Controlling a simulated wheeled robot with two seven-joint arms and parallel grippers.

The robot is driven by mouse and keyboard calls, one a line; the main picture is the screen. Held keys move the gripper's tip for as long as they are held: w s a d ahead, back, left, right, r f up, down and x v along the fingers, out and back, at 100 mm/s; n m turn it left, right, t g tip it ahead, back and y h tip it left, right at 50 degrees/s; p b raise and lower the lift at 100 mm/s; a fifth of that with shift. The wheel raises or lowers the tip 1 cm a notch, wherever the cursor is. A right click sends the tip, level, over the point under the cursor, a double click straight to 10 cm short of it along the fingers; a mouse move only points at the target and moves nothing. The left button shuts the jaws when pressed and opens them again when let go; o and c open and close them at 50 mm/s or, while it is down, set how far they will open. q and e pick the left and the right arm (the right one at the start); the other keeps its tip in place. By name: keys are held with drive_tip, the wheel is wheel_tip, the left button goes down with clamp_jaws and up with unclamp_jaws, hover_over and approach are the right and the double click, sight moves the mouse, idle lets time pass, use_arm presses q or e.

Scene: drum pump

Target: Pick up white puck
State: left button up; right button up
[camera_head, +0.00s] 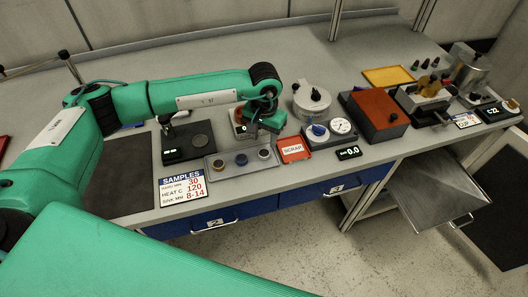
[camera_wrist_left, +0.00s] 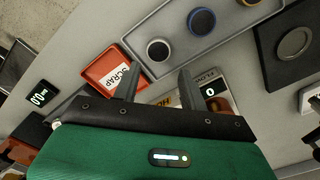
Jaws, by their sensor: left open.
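The white puck, a dark disc with a pale rim, is at the right end of a grey tray (camera_head: 228,172). It shows in the head view (camera_head: 264,153) and in the left wrist view (camera_wrist_left: 158,50). A blue-rimmed puck (camera_head: 241,159) and a yellow-rimmed puck (camera_head: 218,163) are in the same tray. My left gripper (camera_head: 257,130) is above the bench, just behind the white puck. In the left wrist view its two fingers (camera_wrist_left: 155,72) are apart and empty, with the white puck just beyond their tips. My right gripper is not in view.
A red SCRAP tray (camera_head: 294,150) lies right of the puck tray. A black plate device (camera_head: 187,142) stands to its left. A gauge unit (camera_head: 330,131) and an orange-topped box (camera_head: 377,112) stand further right. A SAMPLES card (camera_head: 182,187) lies at the bench's front edge.

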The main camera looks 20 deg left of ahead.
sight(264, 153)
use_arm(q)
drive_tip(key=shift+s+f, duration=0.15)
drive_tip(key=shift+f, duration=0.15)
drive_tip(key=f, duration=0.1)
drive_tip(key=f+p, duration=0.2)
drive_tip(key=f, duration=0.1)
drive_tip(key=shift+s+d+f, duration=0.1)
drive_tip(key=shift+s, duration=0.25)
drive_tip(key=shift+f, duration=0.3)
drive_tip(key=c, duration=0.7)
